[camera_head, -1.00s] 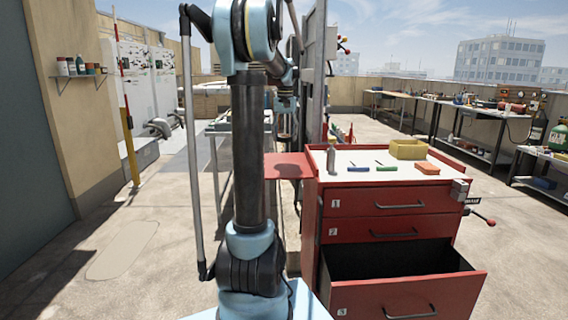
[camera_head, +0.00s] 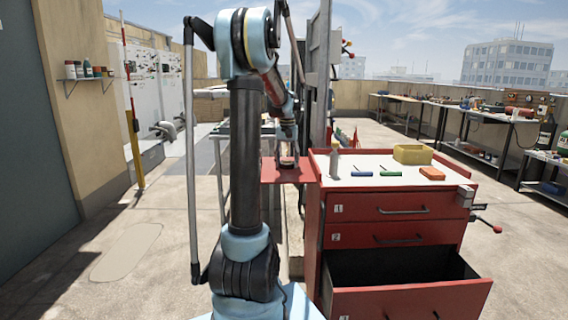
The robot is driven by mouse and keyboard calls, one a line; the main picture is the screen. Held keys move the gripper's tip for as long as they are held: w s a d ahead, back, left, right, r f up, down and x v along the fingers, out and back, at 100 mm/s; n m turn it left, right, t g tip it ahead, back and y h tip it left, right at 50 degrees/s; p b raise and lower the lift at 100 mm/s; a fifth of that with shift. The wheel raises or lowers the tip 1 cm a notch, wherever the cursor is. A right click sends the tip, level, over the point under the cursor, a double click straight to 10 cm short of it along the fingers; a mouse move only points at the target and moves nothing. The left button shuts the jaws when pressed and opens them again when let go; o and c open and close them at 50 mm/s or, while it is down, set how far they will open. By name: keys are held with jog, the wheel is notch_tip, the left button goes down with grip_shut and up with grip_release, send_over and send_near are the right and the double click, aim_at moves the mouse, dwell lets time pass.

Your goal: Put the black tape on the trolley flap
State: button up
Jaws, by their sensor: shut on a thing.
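The black tape (camera_head: 287,163) is a small dark roll at the lower end of my arm, just left of the trolley. My gripper (camera_head: 288,155) is shut on it. The red trolley flap (camera_head: 303,177) sticks out level from the left side of the red trolley (camera_head: 392,205). The tape shows directly over the flap, very low; I cannot tell whether it touches. The fingers are small and partly blurred into the tape. My arm column hides part of the flap's left side.
The trolley top holds a grey bottle (camera_head: 335,160), a yellow bin (camera_head: 411,153), an orange block (camera_head: 431,173) and small blue and green items. The bottom drawer (camera_head: 402,285) is open. A tall grey panel (camera_head: 318,80) stands behind the flap.

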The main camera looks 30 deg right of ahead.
jog(key=o, duration=1)
jog(key=shift+o, duration=0.2)
